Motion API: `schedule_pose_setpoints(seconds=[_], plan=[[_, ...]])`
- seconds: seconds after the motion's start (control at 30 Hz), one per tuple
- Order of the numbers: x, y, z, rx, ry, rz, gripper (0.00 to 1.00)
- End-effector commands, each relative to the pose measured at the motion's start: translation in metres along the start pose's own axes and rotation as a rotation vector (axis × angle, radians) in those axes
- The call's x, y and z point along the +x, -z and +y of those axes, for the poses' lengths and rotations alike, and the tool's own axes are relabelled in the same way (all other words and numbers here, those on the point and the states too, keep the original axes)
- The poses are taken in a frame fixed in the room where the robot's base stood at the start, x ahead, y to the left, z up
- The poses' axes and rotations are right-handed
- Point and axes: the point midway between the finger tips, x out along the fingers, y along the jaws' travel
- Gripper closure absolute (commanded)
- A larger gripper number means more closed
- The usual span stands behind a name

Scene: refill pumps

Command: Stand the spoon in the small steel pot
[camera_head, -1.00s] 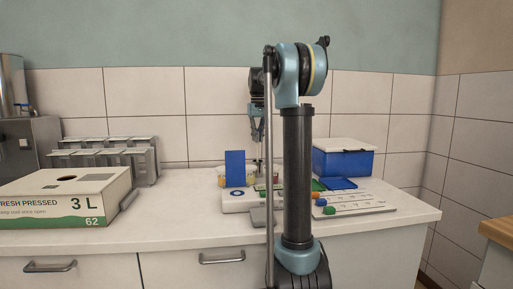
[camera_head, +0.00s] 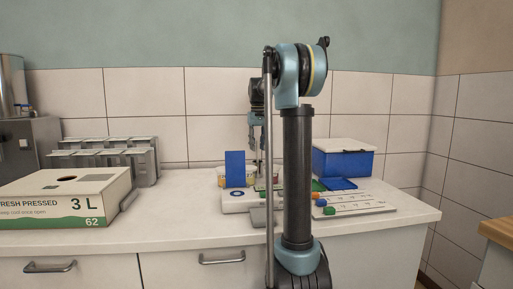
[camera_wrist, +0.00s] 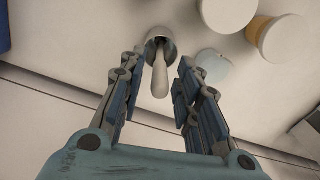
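My gripper (camera_wrist: 157,66) is open in the wrist view, its two fingers apart on either side of the spoon. The pale spoon handle (camera_wrist: 160,80) points up toward the camera between the fingers, with a gap on both sides. Its far end is inside the small steel pot (camera_wrist: 151,48), a round shiny cup beyond the fingertips. In the head view my gripper (camera_head: 257,146) hangs above the back of the counter, partly beside my arm. The pot and spoon are too small and hidden to make out clearly there.
Round lidded containers (camera_wrist: 228,12) stand right of the pot in the wrist view. In the head view a blue panel (camera_head: 235,168) stands left of my gripper. A blue box (camera_head: 343,162) is to the right.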

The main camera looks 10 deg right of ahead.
Motion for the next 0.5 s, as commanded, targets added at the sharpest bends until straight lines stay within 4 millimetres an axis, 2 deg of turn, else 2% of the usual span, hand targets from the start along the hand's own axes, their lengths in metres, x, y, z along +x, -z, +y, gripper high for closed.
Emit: schedule_pose_setpoints(seconds=[0.13,0.27,0.5], plan=[[-0.004,0.000,0.000,0.000,0.000,0.000,0.70],[-0.017,0.000,0.000,0.000,0.000,0.000,0.70],[-0.059,0.000,-0.001,-0.001,0.000,0.000,0.70]])
